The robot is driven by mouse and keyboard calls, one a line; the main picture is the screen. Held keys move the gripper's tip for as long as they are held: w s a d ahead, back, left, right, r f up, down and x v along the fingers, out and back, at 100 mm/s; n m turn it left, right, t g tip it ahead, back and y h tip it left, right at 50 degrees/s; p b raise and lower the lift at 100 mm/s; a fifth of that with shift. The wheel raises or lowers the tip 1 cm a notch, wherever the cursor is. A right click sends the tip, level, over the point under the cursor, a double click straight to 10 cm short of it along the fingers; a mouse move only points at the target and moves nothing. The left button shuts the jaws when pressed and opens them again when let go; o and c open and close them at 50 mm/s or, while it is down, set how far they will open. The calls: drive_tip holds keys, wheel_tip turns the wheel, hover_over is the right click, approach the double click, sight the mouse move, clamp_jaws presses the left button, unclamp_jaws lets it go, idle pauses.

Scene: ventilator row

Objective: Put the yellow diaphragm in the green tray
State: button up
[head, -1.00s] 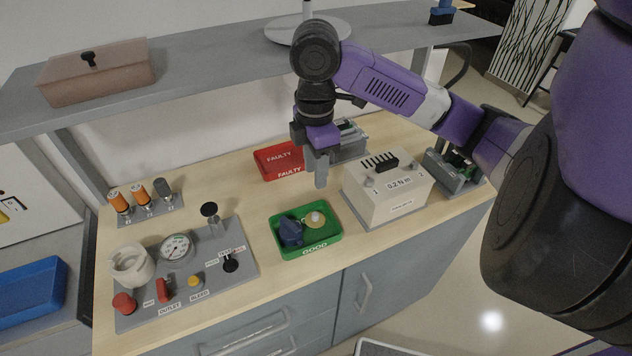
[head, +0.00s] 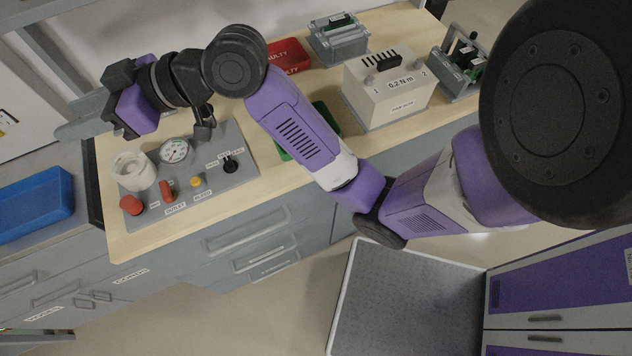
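The green tray (head: 325,113) stands on the bench and is mostly hidden behind my arm; only parts of its rim and wall show. Its contents are hidden now, and I do not see the yellow diaphragm in the current view. My gripper (head: 90,118) is at the left, over the back left end of the bench near the grey panel, well apart from the green tray. It points left, and its fingers are too unclear to tell whether they are open or hold anything.
The grey panel (head: 237,181) carries a gauge (head: 174,150), a white cup-like port (head: 133,170) and knobs. A red tray (head: 290,54) and a cream tester box (head: 385,98) stand further right. A blue bin (head: 35,208) is at far left.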

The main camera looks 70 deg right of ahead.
drive_tip(key=s+a+f+m+t+h, duration=0.1)
drive_tip(key=s+a+f+m+h, duration=0.2)
drive_tip(key=s+f+m, duration=0.3)
drive_tip(key=s+a+f+m+t+h, duration=0.1)
drive_tip(key=s+a+f+m+h, duration=0.2)
drive_tip(key=s+f, duration=0.45)
drive_tip(key=s+d+n, duration=0.2)
drive_tip(key=s, duration=0.9)
drive_tip(key=s+d+n+g, duration=0.1)
drive_tip(key=s+d+n, duration=0.2)
drive_tip(key=s, duration=0.8)
drive_tip(key=shift+s+d+f+h, duration=0.15)
drive_tip(key=shift+s+f+h, duration=0.2)
drive_tip(key=shift+f, duration=0.1)
